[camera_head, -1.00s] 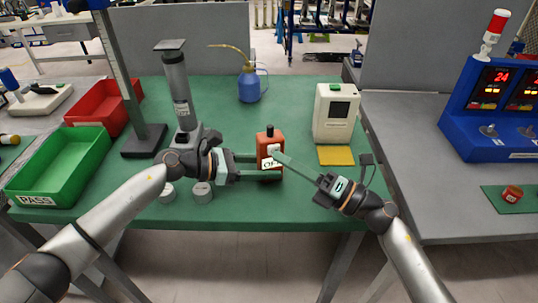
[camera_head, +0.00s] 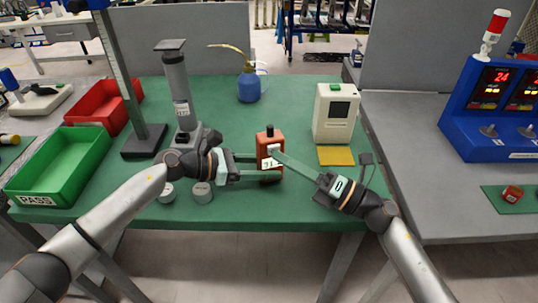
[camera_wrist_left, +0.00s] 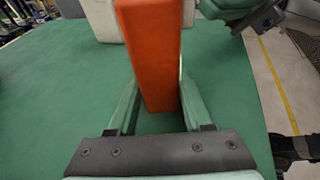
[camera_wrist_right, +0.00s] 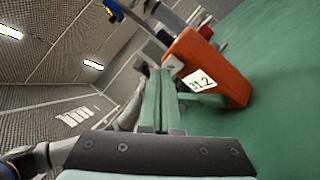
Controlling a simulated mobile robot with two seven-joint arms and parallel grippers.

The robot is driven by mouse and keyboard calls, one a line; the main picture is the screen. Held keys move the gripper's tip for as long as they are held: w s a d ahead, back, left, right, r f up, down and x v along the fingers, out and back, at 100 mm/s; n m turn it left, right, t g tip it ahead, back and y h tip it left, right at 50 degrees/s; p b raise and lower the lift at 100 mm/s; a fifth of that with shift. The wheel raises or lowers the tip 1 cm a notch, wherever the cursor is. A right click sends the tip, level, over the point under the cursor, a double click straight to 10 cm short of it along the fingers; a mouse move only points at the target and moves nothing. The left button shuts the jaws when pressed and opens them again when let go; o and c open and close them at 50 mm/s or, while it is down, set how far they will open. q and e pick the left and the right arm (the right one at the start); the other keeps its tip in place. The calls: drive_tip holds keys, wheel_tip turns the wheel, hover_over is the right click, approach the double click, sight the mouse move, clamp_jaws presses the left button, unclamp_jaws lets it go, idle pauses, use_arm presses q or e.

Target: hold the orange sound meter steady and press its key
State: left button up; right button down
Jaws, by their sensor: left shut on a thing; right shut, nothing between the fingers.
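The orange sound meter (camera_head: 264,138) is upright above the green table, with a black knob on top. It also shows in the left wrist view (camera_wrist_left: 150,60) and the right wrist view (camera_wrist_right: 222,72). Its white display (camera_wrist_right: 199,83) shows digits that look like 31.2. My left gripper (camera_head: 262,168) is shut on the meter's sides from the left. My right gripper (camera_head: 277,154) is shut and empty, its fingertips at the pale key area on the meter's front, just above the display. The fingertips partly cover the key, so I cannot tell whether it is pressed in.
A cream instrument (camera_head: 335,114) and yellow pad (camera_head: 336,155) are right of the meter. A grey column device (camera_head: 178,90), blue bottle (camera_head: 249,86), green bin (camera_head: 58,170) and red bin (camera_head: 98,108) are also on the table.

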use_arm(q)
drive_tip(key=shift+f, duration=0.1)
drive_tip(key=o, duration=1.1)
drive_tip(key=shift+c, duration=0.2)
use_arm(e)
drive_tip(key=s+d, duration=0.1)
drive_tip(key=s, duration=0.4)
drive_tip(key=shift+s+d, duration=0.4)
use_arm(q)
drive_tip(key=shift+a, duration=0.1)
drive_tip(key=v, duration=1.2)
drive_tip(key=shift+s, duration=0.15)
use_arm(e)
drive_tip(key=shift+s+f, duration=0.1)
